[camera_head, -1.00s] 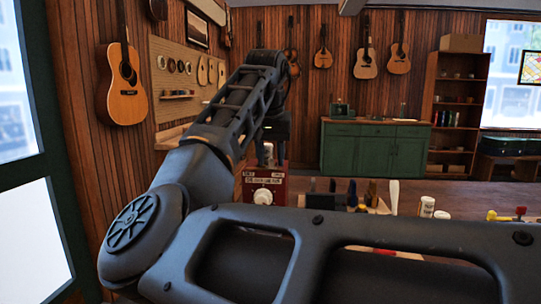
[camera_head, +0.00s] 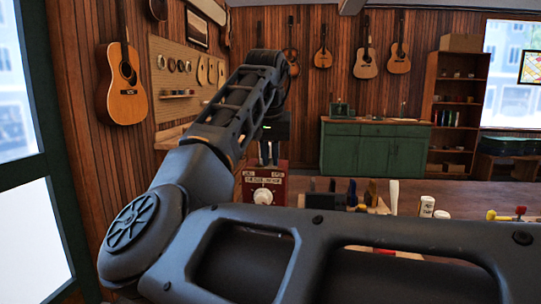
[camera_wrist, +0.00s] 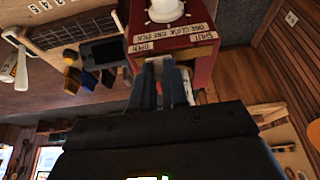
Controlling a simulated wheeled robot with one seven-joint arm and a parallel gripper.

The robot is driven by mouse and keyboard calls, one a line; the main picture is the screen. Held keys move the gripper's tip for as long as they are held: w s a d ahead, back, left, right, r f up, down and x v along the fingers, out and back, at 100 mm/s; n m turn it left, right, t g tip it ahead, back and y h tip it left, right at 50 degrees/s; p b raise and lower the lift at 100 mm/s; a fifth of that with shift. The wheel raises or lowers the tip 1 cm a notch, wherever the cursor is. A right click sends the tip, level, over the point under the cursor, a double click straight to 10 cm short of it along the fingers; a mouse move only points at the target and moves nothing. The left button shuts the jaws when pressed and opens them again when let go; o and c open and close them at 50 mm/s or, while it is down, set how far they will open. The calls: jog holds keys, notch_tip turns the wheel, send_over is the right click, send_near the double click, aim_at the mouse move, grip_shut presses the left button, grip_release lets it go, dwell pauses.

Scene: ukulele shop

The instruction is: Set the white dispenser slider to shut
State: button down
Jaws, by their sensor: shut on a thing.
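The red dispenser box (camera_head: 281,187) stands on the bench, with a white round knob (camera_head: 263,196) on its front and pale labels above the knob. In the wrist view the red box (camera_wrist: 204,62) is upside down, with an OPEN label at left and a SHUT label at right. My gripper (camera_head: 269,158) is at the top of the box. In the wrist view my gripper (camera_wrist: 166,84) is shut at the box's edge, between the two label sides. A bit of white, seemingly the slider (camera_wrist: 188,86), shows beside the right finger; the rest is hidden by the fingers.
Upright tools (camera_head: 350,194) in a holder stand right of the box. White jars (camera_head: 427,206) and a yellow and red tool (camera_head: 507,215) lie farther right. A green cabinet (camera_head: 375,150) is behind. My arm covers much of the near bench.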

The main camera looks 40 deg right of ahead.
aim_at(255, 168)
jog(key=shift+w+a+r+p, duration=0.2)
jog(key=shift+w+a+p, duration=0.75)
jog(key=shift+w, duration=0.3)
jog(key=shift+w+a+f, duration=0.15)
jog(key=shift+w+a, duration=0.15)
jog(key=c, duration=1.1)
grip_release()
jog(key=shift+c, duration=0.2)
jog(key=v, duration=0.7)
jog(key=shift+r+b, duration=0.3)
